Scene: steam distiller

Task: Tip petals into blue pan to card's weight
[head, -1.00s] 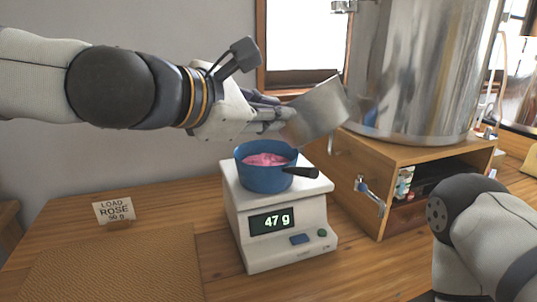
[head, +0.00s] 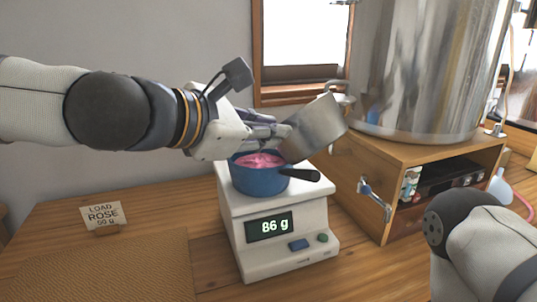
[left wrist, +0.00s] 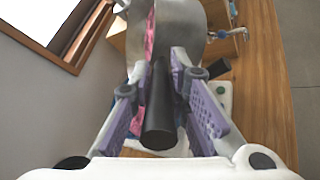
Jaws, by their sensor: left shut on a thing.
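The blue pan (head: 258,180) with a dark handle sits upright on the white scale (head: 285,205), pink petals (head: 260,160) heaped in it. The scale's display (head: 269,226) appears to read 86 g. The card (head: 103,214) reads "LOAD ROSE 50 g". My left gripper (head: 272,132) is shut on the black handle (left wrist: 160,110) of a metal scoop pan (head: 318,128). That pan is tilted just above the blue pan's right side; whether they touch is unclear. Pink petals (left wrist: 150,38) show along its edge in the left wrist view. My right gripper is out of view.
A wooden stand (head: 365,165) bears a large steel vessel (head: 420,70) close on the right, with a tap (head: 372,192) at its front. A woven mat (head: 110,270) lies front left. The table between card and scale is clear.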

